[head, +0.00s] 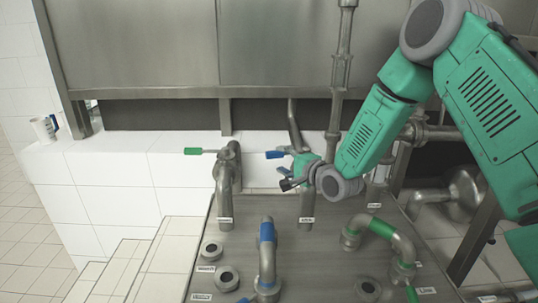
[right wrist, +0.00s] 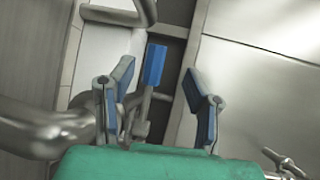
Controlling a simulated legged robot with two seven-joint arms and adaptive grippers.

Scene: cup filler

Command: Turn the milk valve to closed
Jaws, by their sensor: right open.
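A valve lever with a blue grip (head: 275,154) sticks out to the left of a steel pipe at the back of the counter, in the head view. A second lever with a green grip (head: 193,151) is on the pipe to its left. The labels are too small to read, so I cannot tell which is milk. My right gripper (head: 287,171) is open beside the blue lever and partly hides its valve. In the right wrist view the blue grip (right wrist: 154,65) shows between the two spread fingers, apart from both. My left gripper is not in view.
Bent pipes with a blue band (head: 267,232) and a green band (head: 381,228) rise from the steel counter (head: 320,260). Round ports (head: 228,279) sit at the front left. A vertical pipe (head: 341,80) stands behind my gripper. A white cup-like object (head: 43,129) is far left.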

